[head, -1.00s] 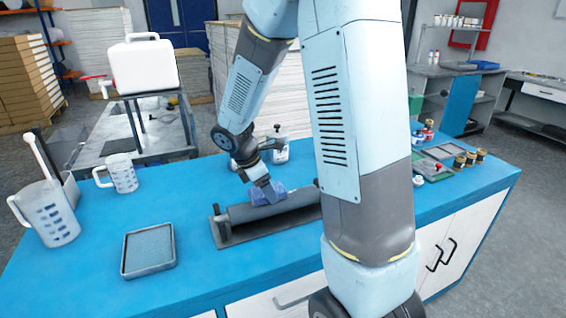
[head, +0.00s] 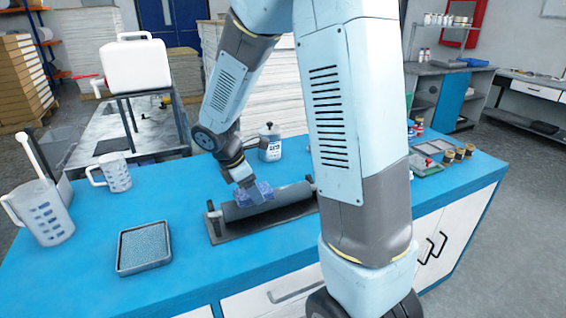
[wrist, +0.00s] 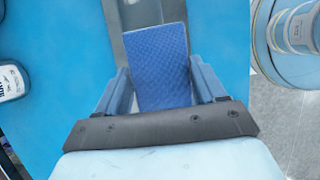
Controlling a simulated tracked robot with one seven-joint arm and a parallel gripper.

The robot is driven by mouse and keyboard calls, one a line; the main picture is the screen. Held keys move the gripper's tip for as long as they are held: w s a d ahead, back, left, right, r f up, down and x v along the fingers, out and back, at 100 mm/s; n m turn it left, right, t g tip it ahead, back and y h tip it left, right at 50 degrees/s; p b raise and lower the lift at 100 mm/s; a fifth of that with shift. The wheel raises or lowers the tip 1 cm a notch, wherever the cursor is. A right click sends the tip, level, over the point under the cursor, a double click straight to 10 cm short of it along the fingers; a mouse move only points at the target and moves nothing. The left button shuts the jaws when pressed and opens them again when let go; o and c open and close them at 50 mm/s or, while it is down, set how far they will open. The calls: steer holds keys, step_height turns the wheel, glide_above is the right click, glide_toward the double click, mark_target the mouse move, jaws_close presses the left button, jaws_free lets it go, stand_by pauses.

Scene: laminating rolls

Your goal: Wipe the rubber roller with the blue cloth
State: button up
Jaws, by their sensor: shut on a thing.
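The rubber roller (head: 285,196) is a dark grey cylinder lying in a grey cradle (head: 222,236) on the blue table. My gripper (head: 250,188) is over the roller's left part, shut on the blue cloth (head: 262,190). The cloth appears to touch the top of the roller, though exact contact cannot be told. In the wrist view the cloth (wrist: 158,65) sits between the two fingers, with a grey part of the roller assembly (wrist: 140,14) beyond it. My arm hides the roller's right end in the head view.
A shallow tray (head: 144,248) stands left of the cradle. A labelled bottle (head: 270,144) stands behind the roller. Small jars (head: 458,153) and trays are at the right.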

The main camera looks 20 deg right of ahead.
steer(key=r, duration=0.3)
steer(key=shift+d, duration=0.25)
steer(key=shift+d+r, duration=0.1)
steer(key=shift+r, duration=1.85)
